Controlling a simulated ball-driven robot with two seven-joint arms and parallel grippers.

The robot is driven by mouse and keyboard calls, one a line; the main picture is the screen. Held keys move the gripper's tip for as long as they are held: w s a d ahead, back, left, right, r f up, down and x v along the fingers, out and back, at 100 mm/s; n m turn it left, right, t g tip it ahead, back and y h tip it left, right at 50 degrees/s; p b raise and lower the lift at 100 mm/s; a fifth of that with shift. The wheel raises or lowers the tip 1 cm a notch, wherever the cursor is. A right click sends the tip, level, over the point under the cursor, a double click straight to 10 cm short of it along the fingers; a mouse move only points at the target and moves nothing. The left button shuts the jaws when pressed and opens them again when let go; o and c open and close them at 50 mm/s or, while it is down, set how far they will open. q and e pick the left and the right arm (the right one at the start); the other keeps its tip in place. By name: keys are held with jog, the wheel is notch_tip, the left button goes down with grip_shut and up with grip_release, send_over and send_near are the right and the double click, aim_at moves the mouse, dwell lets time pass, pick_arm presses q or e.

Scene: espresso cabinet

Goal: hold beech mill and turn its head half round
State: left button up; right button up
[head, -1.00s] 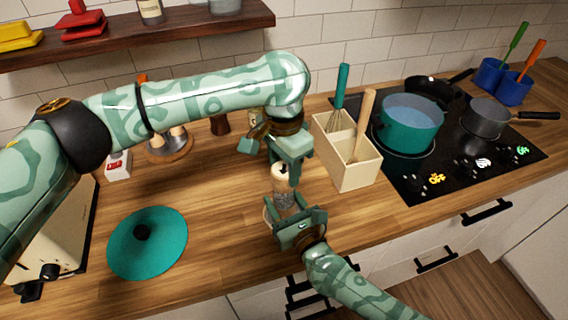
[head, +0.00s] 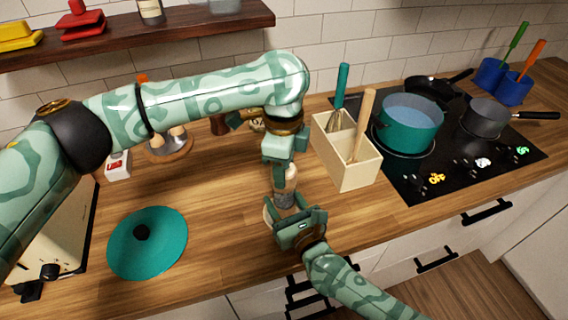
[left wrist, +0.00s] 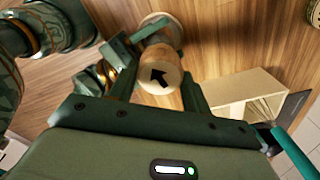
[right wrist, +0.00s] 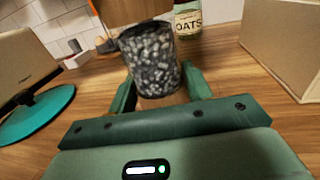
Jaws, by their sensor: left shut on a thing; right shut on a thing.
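The beech mill stands upright on the wooden counter, near its front edge. Its pale wooden head (head: 291,174) has a black arrow on top, seen in the left wrist view (left wrist: 161,72). Its clear body, full of dark and grey specks (head: 284,200), fills the middle of the right wrist view (right wrist: 153,60). My left gripper (head: 288,166) comes from above, shut on the head with a finger on each side. My right gripper (head: 287,212) comes low from the front, shut around the body. The fingers and hands partly hide the mill in the head view.
A cream utensil box (head: 343,168) with a whisk stands close to the right of the mill. The hob (head: 455,150) with pots lies beyond. A teal lid (head: 165,250) lies on the left, and an oats jar (right wrist: 187,22) stands behind. Bare counter lies between lid and mill.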

pick_arm(q)
jog(key=shift+w+a+m, duration=0.1)
jog(key=shift+m, duration=1)
pick_arm(e)
jog(key=shift+d, duration=0.1)
pick_arm(q)
jog(key=o, duration=1)
jog(key=shift+r, duration=0.1)
notch_tip(320, 180, up, 12)
jog(key=shift+f, duration=0.1)
pick_arm(e)
jog(key=o, duration=1.4)
jog(key=shift+c, duration=0.2)
